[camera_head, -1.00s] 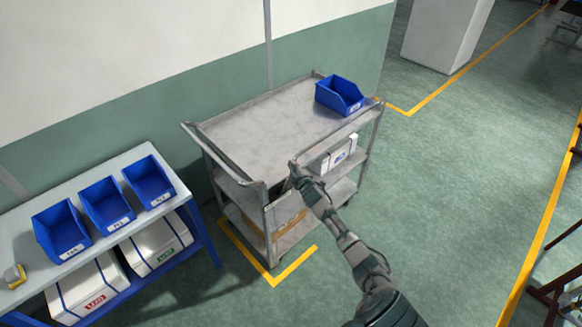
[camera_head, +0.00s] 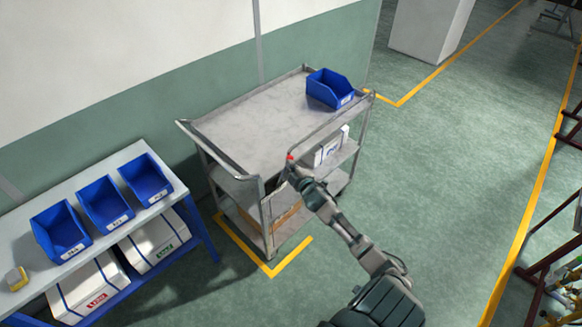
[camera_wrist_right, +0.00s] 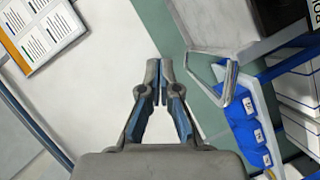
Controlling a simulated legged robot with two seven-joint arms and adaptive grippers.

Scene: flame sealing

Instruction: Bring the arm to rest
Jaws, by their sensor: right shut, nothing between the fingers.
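My right arm reaches in from the bottom of the head view. Its gripper (camera_head: 291,162) appears in front of the near edge of the grey metal cart (camera_head: 262,128). A small red spot shows at its tip. In the right wrist view the gripper (camera_wrist_right: 160,68) has its fingertips together with nothing between them. Behind the fingers there is only wall, and the cart (camera_wrist_right: 215,22) is to their right. I cannot tell the exact gap between the gripper and the cart. My left gripper is not in view.
A blue bin (camera_head: 330,90) sits on the cart's top, with a white box (camera_head: 330,147) on a lower shelf. A table (camera_head: 130,160) at left holds several blue bins and a small yellow-grey object (camera_head: 16,279). White boxes sit below.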

